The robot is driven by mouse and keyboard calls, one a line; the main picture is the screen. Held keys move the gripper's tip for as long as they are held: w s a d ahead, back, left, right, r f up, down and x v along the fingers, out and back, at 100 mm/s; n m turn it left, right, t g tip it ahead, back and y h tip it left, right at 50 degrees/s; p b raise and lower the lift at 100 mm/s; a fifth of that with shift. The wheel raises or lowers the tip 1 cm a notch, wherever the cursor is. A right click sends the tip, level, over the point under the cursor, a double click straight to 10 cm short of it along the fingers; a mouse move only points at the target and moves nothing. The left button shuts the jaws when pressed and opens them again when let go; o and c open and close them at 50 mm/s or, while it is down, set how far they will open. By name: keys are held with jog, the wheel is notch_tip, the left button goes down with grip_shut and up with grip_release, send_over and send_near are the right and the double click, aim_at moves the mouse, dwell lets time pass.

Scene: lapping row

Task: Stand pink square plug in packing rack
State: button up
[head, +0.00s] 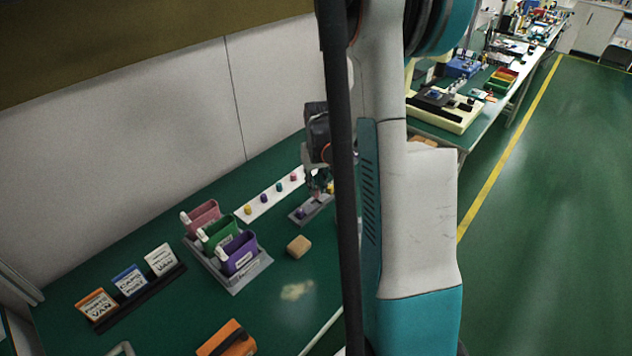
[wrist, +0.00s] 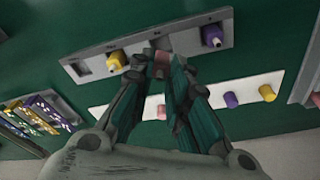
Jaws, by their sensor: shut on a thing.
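My gripper (head: 319,186) is over the grey packing rack (head: 318,208), and its fingertips also show in the wrist view (wrist: 161,72). It is shut on the pink square plug (wrist: 162,58), a small pink piece between the fingertips. In the wrist view the plug overlaps the grey rack (wrist: 185,45), between a yellow plug (wrist: 117,60) on the left and a purple plug (wrist: 211,36) on the right, both standing in the rack. I cannot tell whether the held plug touches the rack or is above it. Its lower end is hidden.
A white strip (wrist: 200,97) beside the rack carries several coloured plugs, with a purple (wrist: 232,99) and a yellow one (wrist: 267,93) clear. Coloured bins (head: 240,253), a tan block (head: 299,246) and a card holder (head: 128,295) stand on the green table.

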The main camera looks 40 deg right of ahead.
aim_at(316, 189)
jog(key=shift+f+b, duration=0.55)
jog(key=shift+f, duration=0.4)
jog(key=shift+f+b, duration=0.7)
jog(key=shift+b, duration=0.05)
dwell(1.3)
jog(key=shift+r, duration=0.15)
jog(key=shift+r+p, duration=0.3)
jog(key=shift+f+b, duration=0.4)
jog(key=shift+f, duration=0.05)
dwell(1.9)
jog(key=shift+r, duration=0.25)
jog(key=shift+r, duration=0.2)
dwell(1.8)
